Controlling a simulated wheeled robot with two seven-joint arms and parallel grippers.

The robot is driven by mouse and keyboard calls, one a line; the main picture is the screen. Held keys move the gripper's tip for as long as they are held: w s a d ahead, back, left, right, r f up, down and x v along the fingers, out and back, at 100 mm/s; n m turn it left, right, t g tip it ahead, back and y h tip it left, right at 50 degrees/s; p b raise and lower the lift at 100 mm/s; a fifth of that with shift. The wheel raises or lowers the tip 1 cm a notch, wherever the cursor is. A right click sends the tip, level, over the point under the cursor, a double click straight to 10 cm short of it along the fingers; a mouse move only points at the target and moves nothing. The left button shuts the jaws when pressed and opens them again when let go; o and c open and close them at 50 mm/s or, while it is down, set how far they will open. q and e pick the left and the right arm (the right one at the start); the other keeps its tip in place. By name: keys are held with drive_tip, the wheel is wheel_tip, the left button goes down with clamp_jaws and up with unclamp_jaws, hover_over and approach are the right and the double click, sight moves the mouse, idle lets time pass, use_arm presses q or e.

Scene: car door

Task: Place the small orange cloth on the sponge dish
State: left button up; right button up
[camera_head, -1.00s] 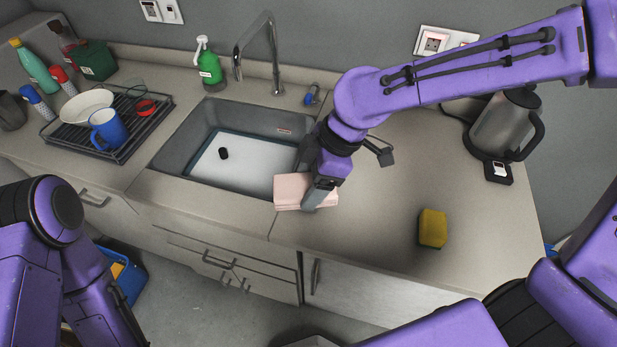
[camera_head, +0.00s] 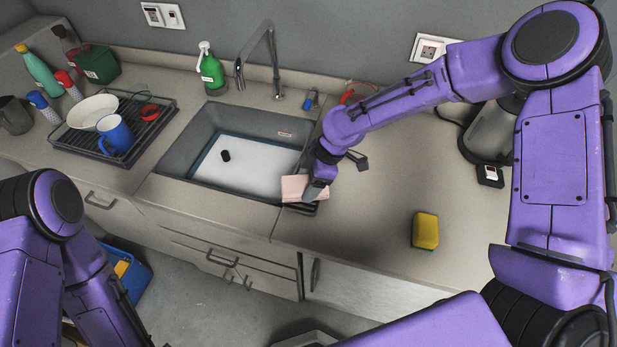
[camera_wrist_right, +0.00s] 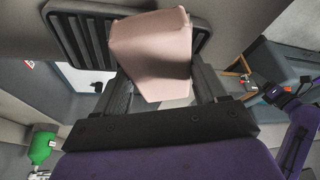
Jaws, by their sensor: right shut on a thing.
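The small cloth (camera_head: 304,188) is folded and pale pinkish-orange. My right gripper (camera_head: 312,196) is shut on it at the sink's front right corner. The cloth (camera_wrist_right: 152,55) also shows between the fingers of the right gripper (camera_wrist_right: 160,85) in the right wrist view. The sponge dish (camera_wrist_right: 85,40) is black and ribbed, and lies behind the cloth there, partly hidden by it. In the head view only a dark edge of the dish shows below the cloth. I cannot tell whether cloth and dish touch.
The sink (camera_head: 240,152) lies left of the cloth, with a faucet (camera_head: 262,60) behind it. A yellow-green sponge (camera_head: 425,230) lies on the counter to the right. A kettle (camera_head: 488,130) stands at the back right. A dish rack (camera_head: 72,148) stands left. Counter between cloth and sponge is clear.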

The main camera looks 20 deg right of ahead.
drive_tip(key=shift+f, duration=0.15)
drive_tip(key=o, duration=1.2)
drive_tip(key=shift+r, duration=0.25)
drive_tip(key=b+v, duration=0.2)
drive_tip(key=v, duration=1)
drive_tip(key=shift+b, duration=0.3)
drive_tip(key=shift+s+a+f, duration=0.1)
drive_tip(key=shift+s, duration=0.05)
